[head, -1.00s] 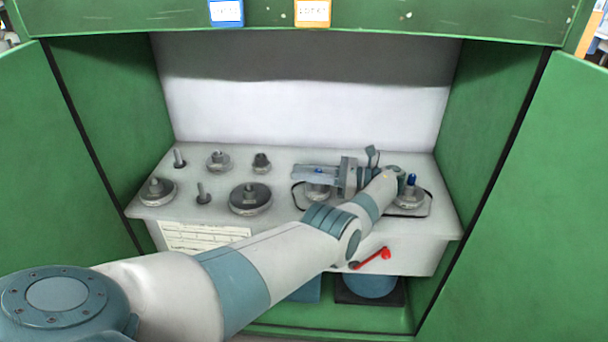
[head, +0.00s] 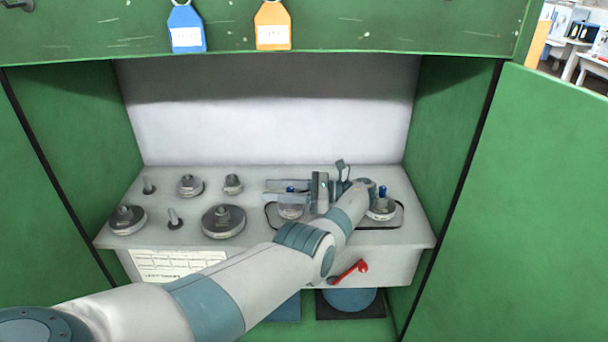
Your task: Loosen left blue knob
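The left blue knob (head: 290,189) is a small blue tip above a round grey fixture (head: 291,211) on the light grey bench top. My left gripper (head: 286,190) points to the left, with its fingers at this knob. The blue tip shows between the fingers, but I cannot tell whether they touch it or stand apart. A second blue knob (head: 382,191) stands on a similar fixture farther right, behind my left arm's wrist. My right gripper is not in view.
Several grey weights and posts, such as a large disc (head: 223,222), stand on the left of the bench (head: 255,225). A red handle (head: 349,271) is on its front. Green cabinet walls and doors (head: 520,210) enclose both sides. Blue (head: 187,30) and orange (head: 272,27) tags hang above.

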